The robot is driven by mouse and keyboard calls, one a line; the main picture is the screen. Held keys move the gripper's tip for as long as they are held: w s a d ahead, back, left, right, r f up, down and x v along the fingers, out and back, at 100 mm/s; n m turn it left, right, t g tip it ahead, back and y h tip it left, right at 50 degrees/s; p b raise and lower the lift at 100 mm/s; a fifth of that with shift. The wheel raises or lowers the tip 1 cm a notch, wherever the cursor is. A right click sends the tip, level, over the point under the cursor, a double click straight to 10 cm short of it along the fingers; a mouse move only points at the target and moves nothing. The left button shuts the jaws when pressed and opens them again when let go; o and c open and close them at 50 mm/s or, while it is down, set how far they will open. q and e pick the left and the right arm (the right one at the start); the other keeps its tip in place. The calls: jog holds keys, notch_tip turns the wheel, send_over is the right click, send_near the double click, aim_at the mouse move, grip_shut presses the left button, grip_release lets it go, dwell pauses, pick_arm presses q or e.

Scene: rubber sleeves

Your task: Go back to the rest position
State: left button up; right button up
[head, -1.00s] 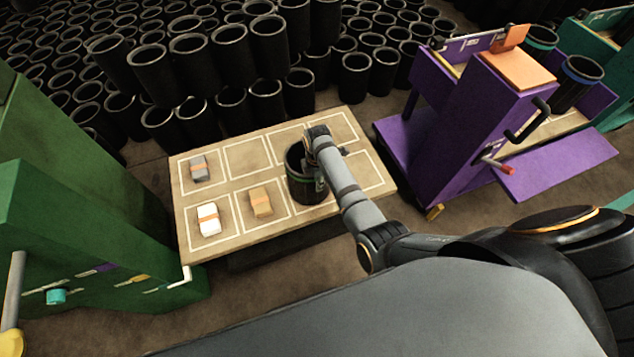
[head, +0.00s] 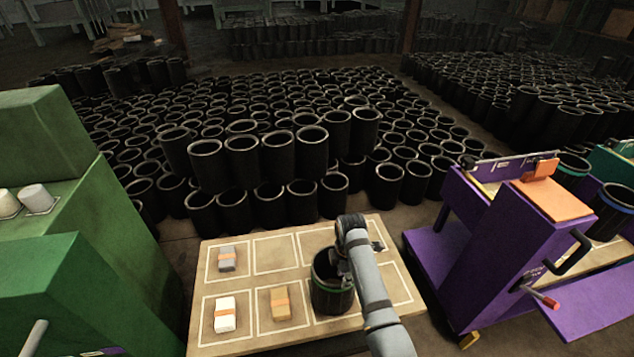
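A black rubber sleeve with a green band (head: 331,299) stands upright on the wooden table (head: 272,343), in the front row of white-outlined squares. My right arm reaches in from the bottom. My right gripper (head: 343,261) is at the right side of the sleeve's rim, pointing down. Its fingers are mostly hidden by my own wrist and the sleeve, so I cannot tell whether it is open, shut, or touching the rim. My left gripper is not in view.
A grey block (head: 227,264), a white block (head: 225,321) and a tan block (head: 280,308), each with an orange band, lie in squares. A green machine (head: 60,200) stands left, a purple machine (head: 500,240) right. Many black sleeves (head: 276,160) fill the floor behind.

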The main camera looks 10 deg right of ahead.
jog(key=s+d+m+t, duration=0.2)
jog(key=s+d+m, duration=0.5)
jog(key=s+m, duration=0.25)
jog(key=s+r+m+t, duration=0.2)
jog(key=s+r+m, duration=0.55)
jog(key=s, duration=0.35)
jog(key=d+f+g+h+p, duration=0.1)
jog(key=d+f+g+p, duration=0.15)
jog(key=f, duration=1.95)
jog(key=s+d+f+p, duration=0.1)
jog(key=s+f, duration=0.7)
jog(key=s, duration=0.2)
jog(key=s+d+f+m+p, duration=0.1)
jog(key=s+f+p, duration=0.1)
jog(key=s+f, duration=0.6)
jog(key=shift+s, duration=1.1)
jog(key=shift+d+g, duration=0.1)
jog(key=shift+g, duration=0.15)
